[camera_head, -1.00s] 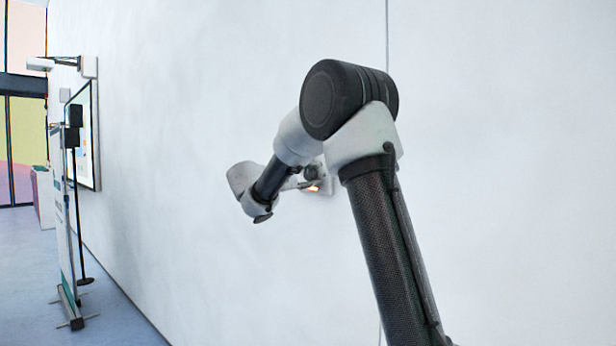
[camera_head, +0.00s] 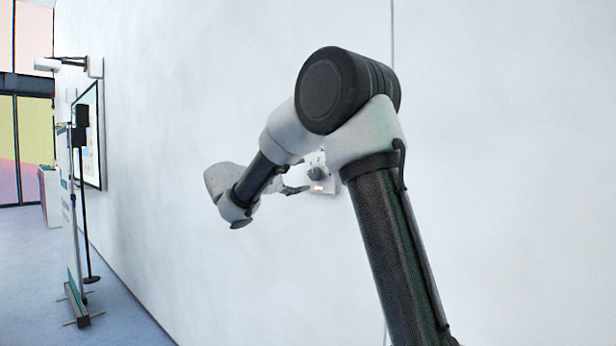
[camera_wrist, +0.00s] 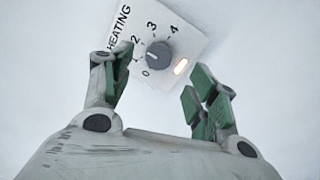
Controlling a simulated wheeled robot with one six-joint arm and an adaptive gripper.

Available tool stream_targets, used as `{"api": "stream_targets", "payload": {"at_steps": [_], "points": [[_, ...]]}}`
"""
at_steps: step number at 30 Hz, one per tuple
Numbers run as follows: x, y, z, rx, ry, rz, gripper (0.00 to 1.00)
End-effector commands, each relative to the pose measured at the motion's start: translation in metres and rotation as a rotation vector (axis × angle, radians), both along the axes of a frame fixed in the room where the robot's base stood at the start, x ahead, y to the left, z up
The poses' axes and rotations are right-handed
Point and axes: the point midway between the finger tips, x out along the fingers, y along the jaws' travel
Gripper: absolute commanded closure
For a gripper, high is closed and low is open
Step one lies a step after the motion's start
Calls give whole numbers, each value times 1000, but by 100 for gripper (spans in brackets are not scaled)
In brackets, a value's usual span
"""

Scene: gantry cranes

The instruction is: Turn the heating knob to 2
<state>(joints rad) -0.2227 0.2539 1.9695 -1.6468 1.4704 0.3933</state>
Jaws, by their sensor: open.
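The heating knob (camera_wrist: 158,55) is a round grey dial on a white wall panel (camera_wrist: 188,42) marked HEATING, with figures around the dial, 0, 2, 3 and 4 among them. A pale mark on the knob faces the left of the wrist view, on the side between 0 and 2; its exact setting is hard to tell. My gripper (camera_wrist: 156,80) is open and empty, one green-padded finger on each side below the knob, apart from it. In the head view the gripper (camera_head: 292,190) is just left of the panel (camera_head: 318,186), partly behind my arm.
A small lit indicator (camera_wrist: 181,67) glows on the panel right of the knob. The wall around it is bare. Far left in the head view are a wall screen (camera_head: 87,135) and a stand (camera_head: 78,230) on the floor.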

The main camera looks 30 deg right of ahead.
Motion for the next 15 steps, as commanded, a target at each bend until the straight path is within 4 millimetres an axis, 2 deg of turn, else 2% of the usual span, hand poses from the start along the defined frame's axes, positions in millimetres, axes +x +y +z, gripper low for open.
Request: {"api": "stream_targets", "payload": {"at_steps": [1, 6, 15], "points": [[-3, 11, 0, -1, 0, 4, 41], [-12, 34, 0, 0, 0, 3, 41], [-15, 42, 0, 0, 0, -1, 41]]}}
